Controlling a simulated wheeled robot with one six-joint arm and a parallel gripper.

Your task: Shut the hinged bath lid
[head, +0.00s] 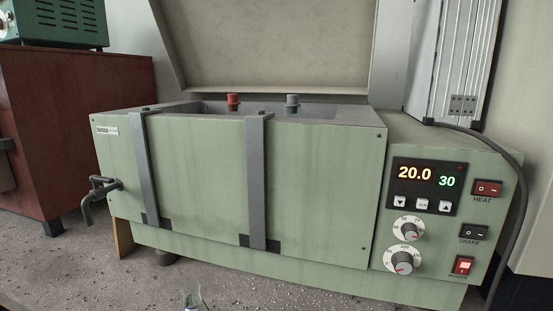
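The hinged bath lid (265,45) stands raised at the back of the bath, tilted up with its pale inner face toward me. Its top edge runs out of the picture. The green water bath (320,190) stands below it, its tank open at the top. A red knob (233,101) and a grey knob (292,102) show near the tank's back edge. The inside floor of the tank is hidden by the front wall. My gripper is not in view.
The control panel (425,186) at the right reads 20.0 and 30. A tap (99,194) sticks out at the left. A black cable (518,190) hangs at the right. A small unclear object (196,302) is cut off at the bottom edge. A red-brown cabinet (85,120) stands left.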

